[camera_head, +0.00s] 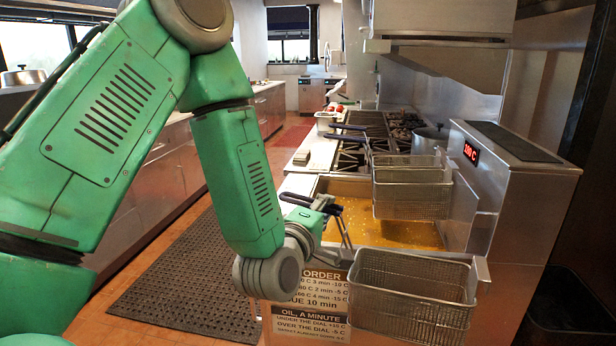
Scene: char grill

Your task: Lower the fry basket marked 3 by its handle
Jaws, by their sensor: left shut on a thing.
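Three wire fry baskets hang at the fryer: a near one (410,295), a middle one (412,195) and a far one (405,160). I can read no number on any of them. The near basket hangs at the front, its wire stem rising to a dark handle (296,200). My left gripper (326,208) is shut on this handle; the arm and wrist partly hide the hold. The middle basket hangs above the golden oil (385,232), clear of its surface. My right gripper is out of view.
A sign (312,310) with order and oil notes is on the fryer front. A steel housing with a red display (471,153) stands right of the baskets. Burners and a pot (430,140) lie beyond. A dark mat (180,280) covers floor at left.

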